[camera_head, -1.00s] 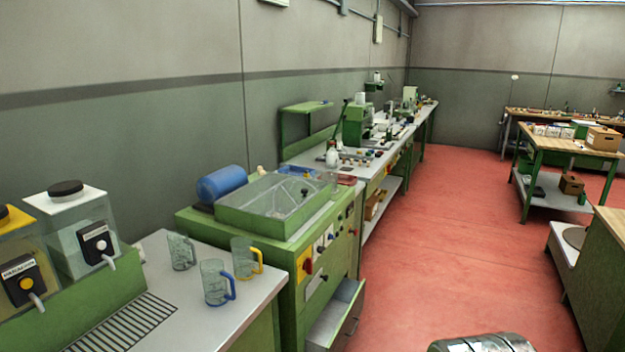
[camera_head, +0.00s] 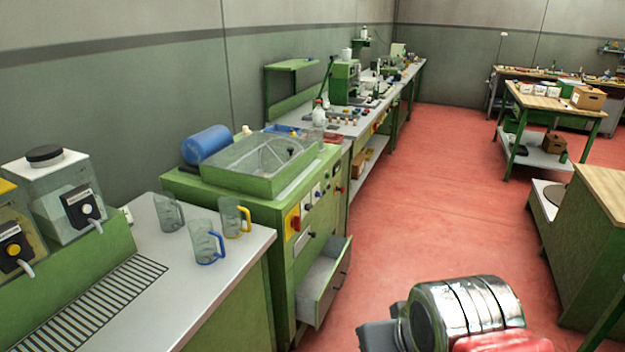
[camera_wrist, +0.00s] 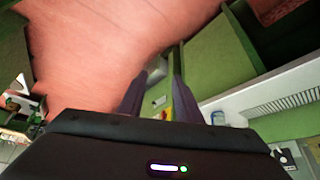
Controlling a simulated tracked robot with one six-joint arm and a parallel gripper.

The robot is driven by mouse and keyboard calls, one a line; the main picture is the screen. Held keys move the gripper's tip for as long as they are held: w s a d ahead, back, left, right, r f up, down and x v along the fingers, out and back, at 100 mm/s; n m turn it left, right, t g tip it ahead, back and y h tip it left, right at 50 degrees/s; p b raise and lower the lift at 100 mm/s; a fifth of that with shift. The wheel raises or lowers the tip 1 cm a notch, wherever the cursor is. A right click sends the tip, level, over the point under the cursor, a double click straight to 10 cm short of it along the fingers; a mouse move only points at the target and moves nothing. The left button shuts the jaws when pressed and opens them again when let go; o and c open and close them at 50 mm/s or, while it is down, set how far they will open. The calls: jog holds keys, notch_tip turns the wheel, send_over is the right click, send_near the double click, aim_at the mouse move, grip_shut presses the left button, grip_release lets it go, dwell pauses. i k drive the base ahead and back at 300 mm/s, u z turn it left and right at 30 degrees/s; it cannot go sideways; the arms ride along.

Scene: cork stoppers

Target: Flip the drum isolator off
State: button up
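The green drum machine (camera_head: 240,200) stands against the counter on the left, with a clear-walled tank on top. A red switch on a yellow plate (camera_head: 293,221), which looks like the drum isolator, is at the near left end of its front panel. Its handle is too small to tell its position. In the wrist view, a small yellow and red patch (camera_wrist: 167,115) shows between the fingers and may be the same switch. My gripper (camera_wrist: 160,85) has two dark fingers set apart, with nothing held. It is not clearly seen in the head view.
An open drawer (camera_head: 323,280) juts out below the panel. Several glass mugs, among them a blue-handled one (camera_head: 205,242), stand on the near counter (camera_head: 215,275) beside dispensers (camera_head: 68,192). The red floor (camera_head: 430,200) is clear ahead. A wood-topped green cabinet (camera_head: 600,235) stands at right.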

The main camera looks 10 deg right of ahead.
aim_at(296, 223)
jog(key=u, duration=0.05)
jog(key=i, duration=0.7)
jog(key=u, duration=1.3)
